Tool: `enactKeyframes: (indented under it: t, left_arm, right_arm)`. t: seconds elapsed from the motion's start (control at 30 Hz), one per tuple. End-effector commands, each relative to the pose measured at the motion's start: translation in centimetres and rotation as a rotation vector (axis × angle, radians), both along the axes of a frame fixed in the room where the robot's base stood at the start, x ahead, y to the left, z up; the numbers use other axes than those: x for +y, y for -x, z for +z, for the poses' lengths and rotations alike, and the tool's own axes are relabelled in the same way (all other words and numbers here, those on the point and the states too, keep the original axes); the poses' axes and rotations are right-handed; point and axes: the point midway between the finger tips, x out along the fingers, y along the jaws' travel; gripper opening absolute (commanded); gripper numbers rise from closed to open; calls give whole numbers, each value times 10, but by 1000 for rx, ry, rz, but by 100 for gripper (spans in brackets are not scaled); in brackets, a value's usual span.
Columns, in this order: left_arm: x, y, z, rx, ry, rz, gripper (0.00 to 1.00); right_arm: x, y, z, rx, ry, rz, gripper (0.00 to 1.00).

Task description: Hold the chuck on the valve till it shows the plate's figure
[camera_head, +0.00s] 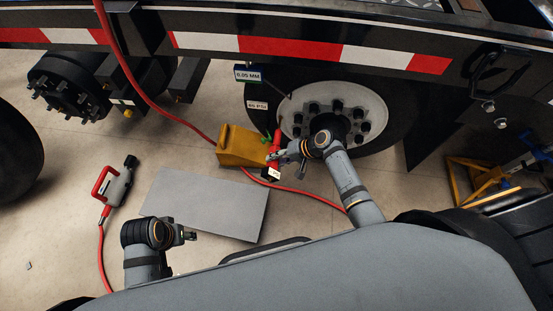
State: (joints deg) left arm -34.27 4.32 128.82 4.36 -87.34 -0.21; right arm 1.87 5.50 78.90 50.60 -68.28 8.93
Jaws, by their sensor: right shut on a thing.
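My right gripper (279,156) is shut on a red inflator chuck (275,146) with a small pale display (273,173) at its lower end. It holds the chuck at the left side of the wheel (297,119), in front of the tyre (262,90). The valve cannot be made out, nor whether the chuck touches it. The display figure is too small to read. A white plate (257,106) on the tyre seems to read 95 PSI. My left gripper (190,236) is low at the left, with nothing visible in it; its jaws are too small to judge.
A yellow wheel chock (239,148) stands beside the tyre. A red hose (170,118) runs past it. A grey board (205,203) lies on the floor. A red-and-grey tool (113,185) lies left. A yellow jack (478,178) stands right. A hub (66,82) is bare.

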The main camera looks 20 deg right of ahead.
Motion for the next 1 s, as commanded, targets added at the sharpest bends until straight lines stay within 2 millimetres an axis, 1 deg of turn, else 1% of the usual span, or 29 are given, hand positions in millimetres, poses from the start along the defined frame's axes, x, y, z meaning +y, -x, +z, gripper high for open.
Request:
enactKeyframes:
  t: [1.0]
  left_arm:
    - [0, 0, -4, 2, 0, 0, 40]
  right_arm:
    - [-3, -8, 0, 0, -1, 0, 0]
